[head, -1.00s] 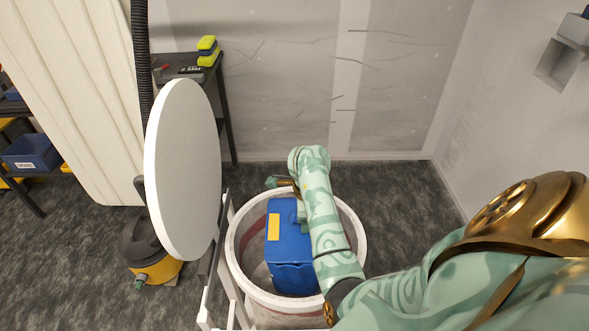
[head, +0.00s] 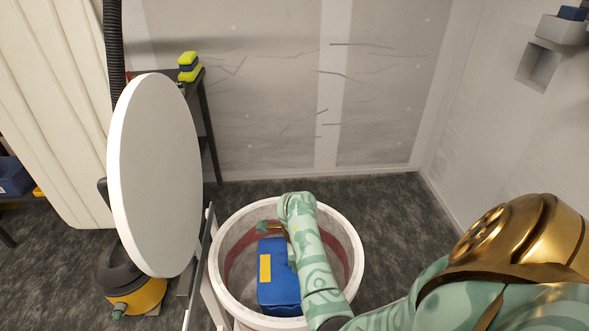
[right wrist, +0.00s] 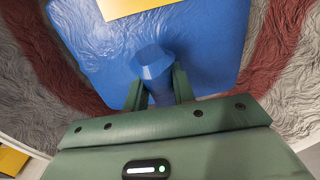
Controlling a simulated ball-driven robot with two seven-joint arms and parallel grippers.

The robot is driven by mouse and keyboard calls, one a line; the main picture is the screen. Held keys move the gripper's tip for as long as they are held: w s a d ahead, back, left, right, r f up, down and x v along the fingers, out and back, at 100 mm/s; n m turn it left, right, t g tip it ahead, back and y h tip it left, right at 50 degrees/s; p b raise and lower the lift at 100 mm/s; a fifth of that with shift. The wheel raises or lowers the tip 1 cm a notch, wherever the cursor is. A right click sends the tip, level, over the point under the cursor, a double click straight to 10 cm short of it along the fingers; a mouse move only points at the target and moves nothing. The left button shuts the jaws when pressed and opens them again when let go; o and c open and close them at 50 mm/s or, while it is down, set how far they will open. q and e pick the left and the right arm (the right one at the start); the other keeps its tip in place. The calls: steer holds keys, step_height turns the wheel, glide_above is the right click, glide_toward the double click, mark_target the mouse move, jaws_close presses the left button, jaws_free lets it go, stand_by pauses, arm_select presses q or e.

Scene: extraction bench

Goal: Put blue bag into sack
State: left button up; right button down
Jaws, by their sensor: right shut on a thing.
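The blue bag (head: 279,290) with a yellow label is inside the round opening of the sack (head: 346,230), which has a white rim and a dark red band on its inner wall. My right gripper (right wrist: 158,85) is shut on the bag's raised blue knob in the right wrist view, where the blue bag (right wrist: 205,45) fills the upper middle. In the head view my right arm reaches over the sack's rim and partly hides the bag's right side. The bag's underside is hidden, so I cannot tell whether it rests on anything. My left gripper is not in view.
A round white lid (head: 155,175) stands tilted up at the left of the sack. A black and yellow vacuum (head: 135,290) is on the floor behind it. A dark table (head: 205,120) with yellow-green sponges (head: 189,66) stands at the back wall. The floor right of the sack is clear.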

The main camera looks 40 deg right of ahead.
steer(key=shift+r, duration=0.15)
steer(key=c, duration=1.2)
jaws_free()
steer(key=shift+o, duration=0.2)
step_height(320, 180, up, 12)
steer(key=p, duration=0.6)
steer(key=shift+s, duration=0.15)
steer(key=shift+d, duration=0.15)
